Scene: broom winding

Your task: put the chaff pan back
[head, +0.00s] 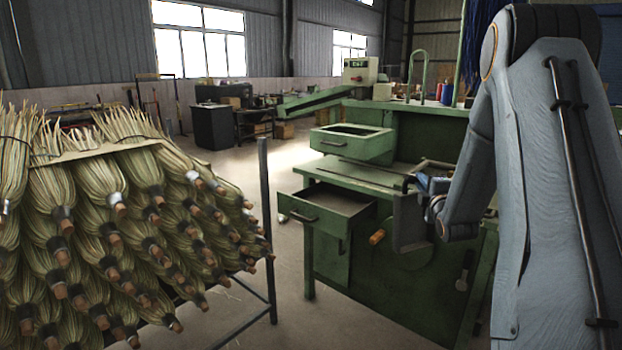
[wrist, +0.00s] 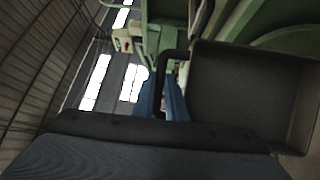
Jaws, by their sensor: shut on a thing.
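The chaff pan (head: 409,222) is a dark grey, shallow metal box in front of the green machine. It looks steeply tilted, close to the machine's front. In the wrist view the pan (wrist: 245,92) fills the right side, with its open inside showing and its black bar handle (wrist: 170,53) at its left. My gripper (head: 432,185) has blue fingers and is shut on the handle; the fingers also show in the wrist view (wrist: 163,98). My arm hides part of the machine's right side. I cannot tell whether the pan touches the machine.
The green winding machine (head: 400,270) has a drawer (head: 340,203) pulled out and a tray (head: 350,147) above it. An orange handle (head: 377,237) sticks out left of the pan. A rack of broom heads (head: 130,240) stands at left; floor is free between.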

